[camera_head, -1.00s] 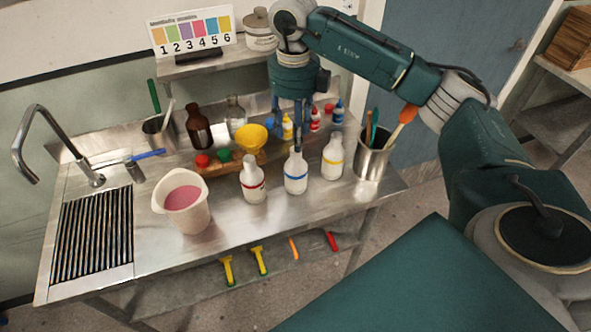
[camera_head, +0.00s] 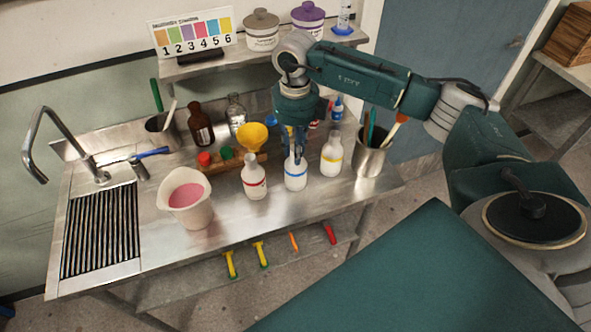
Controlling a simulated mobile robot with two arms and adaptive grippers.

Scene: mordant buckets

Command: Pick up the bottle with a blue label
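The bottle with a blue label (camera_head: 296,181) is white and stands upright on the steel counter, between a white bottle with a red label (camera_head: 255,181) and one with a yellow label (camera_head: 331,158). My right gripper (camera_head: 295,158) points down from above, its fingers at the neck of the blue-label bottle. The fingers look spread and partly cover the bottle's top; I cannot tell if they touch it. My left gripper is not in view.
A white pitcher of pink liquid (camera_head: 186,197) stands to the left. A steel pot with brushes (camera_head: 369,158) stands to the right. Behind are a yellow funnel (camera_head: 252,135), a brown bottle (camera_head: 200,124) and a red cap (camera_head: 205,159). The front counter strip is clear.

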